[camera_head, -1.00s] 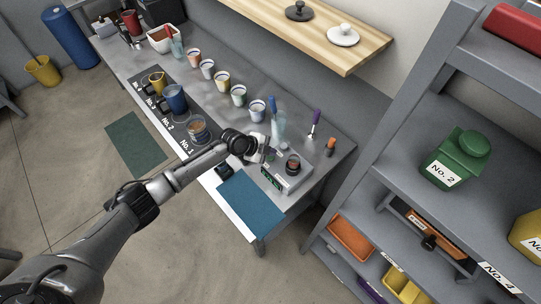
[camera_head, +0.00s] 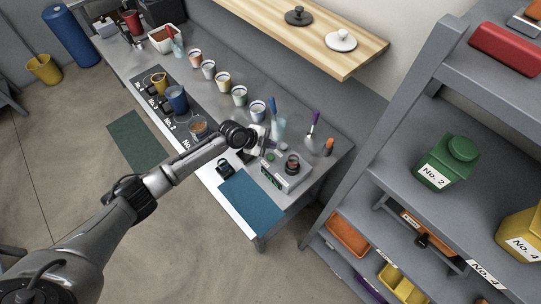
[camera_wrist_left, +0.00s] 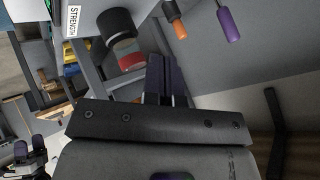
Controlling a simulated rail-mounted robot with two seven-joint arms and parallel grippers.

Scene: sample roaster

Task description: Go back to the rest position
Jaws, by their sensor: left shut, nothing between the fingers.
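Brushes with a purple handle (camera_head: 314,122) and an orange handle (camera_head: 328,146) stand near the bench's right end. A row of cups (camera_head: 223,80) runs along the bench. A blue mat (camera_head: 250,202) lies at the front. A grey shelf (camera_head: 385,165) stands at right.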

